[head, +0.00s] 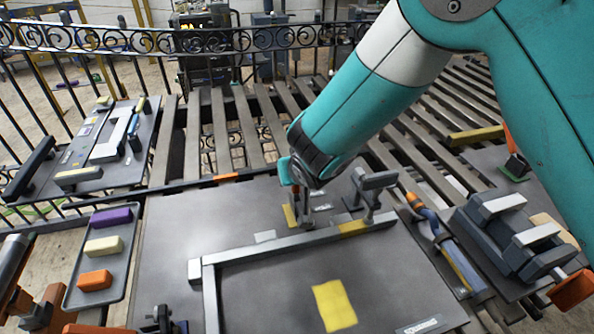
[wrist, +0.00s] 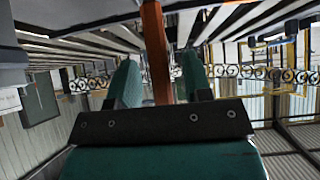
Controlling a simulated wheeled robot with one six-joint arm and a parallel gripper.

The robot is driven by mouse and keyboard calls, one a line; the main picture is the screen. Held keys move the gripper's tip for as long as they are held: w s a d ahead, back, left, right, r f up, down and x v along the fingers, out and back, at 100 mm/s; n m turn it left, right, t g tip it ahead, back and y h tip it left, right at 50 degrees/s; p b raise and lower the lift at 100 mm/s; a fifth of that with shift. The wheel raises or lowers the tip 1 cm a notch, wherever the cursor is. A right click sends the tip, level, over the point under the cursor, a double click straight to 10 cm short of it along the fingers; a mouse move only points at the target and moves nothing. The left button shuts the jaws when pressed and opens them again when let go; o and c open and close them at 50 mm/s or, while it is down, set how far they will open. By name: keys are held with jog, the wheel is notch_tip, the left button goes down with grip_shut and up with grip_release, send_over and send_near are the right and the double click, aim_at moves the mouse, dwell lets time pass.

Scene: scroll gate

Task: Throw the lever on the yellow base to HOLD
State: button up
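The lever (wrist: 156,55) shows in the wrist view as an upright orange-brown bar between my two teal fingers. My gripper (wrist: 163,82) is open around it, with a narrow gap on each side. In the head view my gripper (head: 296,185) points down over the yellow base (head: 290,216) on the grey panel (head: 180,232). My arm and gripper hide most of the lever there. Small white labels (head: 322,208) lie beside the base, too small to read, so I cannot tell which position the lever is in.
A grey post with a crossbar (head: 372,182) stands just right of my gripper. A grey rail frame (head: 290,243) runs in front of it, with a yellow patch (head: 334,305) inside. A tray (head: 69,290) of coloured blocks lies left, a clamp-like device (head: 515,235) right.

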jog(key=b+v, duration=0.3)
jog(key=v, duration=1.4)
jog(key=shift+r, duration=0.2)
jog(key=shift+s, duration=0.1)
